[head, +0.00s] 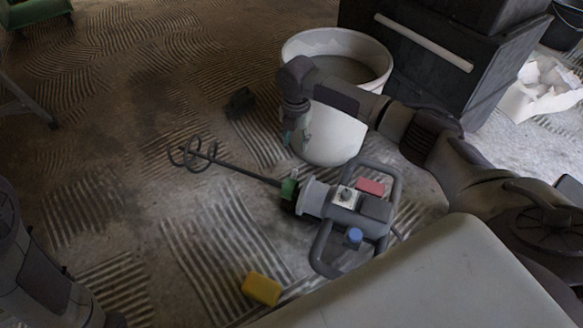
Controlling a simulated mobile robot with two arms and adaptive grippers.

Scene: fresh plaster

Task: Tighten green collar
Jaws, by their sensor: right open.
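The green collar (289,190) sits on the mixer, where the thin shaft (245,175) meets the grey motor body (345,205). The mixer lies on the floor, with its spiral paddle (192,154) pointing left. My right gripper (291,143) points down above and beyond the collar, in front of the white bucket. It is open and appears apart from the collar; its fingertips are small and hard to make out. Part of my left arm shows at the lower left, but its gripper is not in view.
The white bucket (333,143) stands behind the mixer, beside dark cases (440,60). A yellow block (262,289) lies on the floor in front, and a small dark object (240,101) left of the bucket. The ridged floor on the left is mostly clear.

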